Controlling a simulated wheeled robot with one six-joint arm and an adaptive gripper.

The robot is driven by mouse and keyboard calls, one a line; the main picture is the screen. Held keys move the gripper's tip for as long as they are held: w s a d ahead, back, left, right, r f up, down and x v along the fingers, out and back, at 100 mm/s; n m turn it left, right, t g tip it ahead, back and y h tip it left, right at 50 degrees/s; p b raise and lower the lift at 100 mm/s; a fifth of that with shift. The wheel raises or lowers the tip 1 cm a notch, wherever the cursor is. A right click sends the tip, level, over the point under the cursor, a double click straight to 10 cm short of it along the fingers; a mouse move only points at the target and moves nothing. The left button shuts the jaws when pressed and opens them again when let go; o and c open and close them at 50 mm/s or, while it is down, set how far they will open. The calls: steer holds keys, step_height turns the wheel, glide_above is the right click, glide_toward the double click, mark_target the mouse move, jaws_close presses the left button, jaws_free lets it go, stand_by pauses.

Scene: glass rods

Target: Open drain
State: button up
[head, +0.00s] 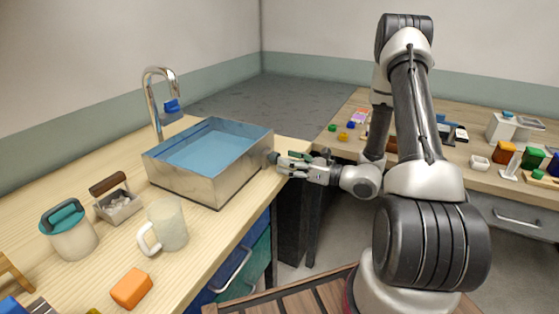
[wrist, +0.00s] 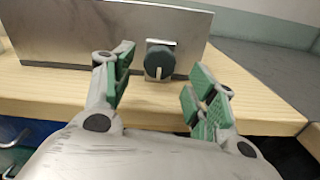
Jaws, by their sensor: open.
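A metal sink (head: 217,184) filled with blue water stands on the wooden counter in the head view. Its side wall (wrist: 110,35) fills the top of the wrist view. A dark round drain knob (wrist: 159,59) with a pale pointer mark, pointing down, sits on a square metal plate low on that wall. In the head view the knob is small beside my gripper's tips. My gripper (head: 279,163) is at the sink's right end. In the wrist view my gripper (wrist: 160,93) is open, its green-padded fingers apart, with the knob ahead between them and no visible contact.
A chrome faucet (head: 155,100) rises behind the sink. A mug (head: 168,224), a teal-lidded jar (head: 68,231), a handled metal box (head: 117,203) and an orange block (head: 132,288) stand left of it. The counter edge (wrist: 245,118) runs below the knob.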

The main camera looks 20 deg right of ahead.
steer(key=v, duration=0.7)
steer(key=shift+s+d, duration=0.2)
steer(key=shift+s, duration=0.1)
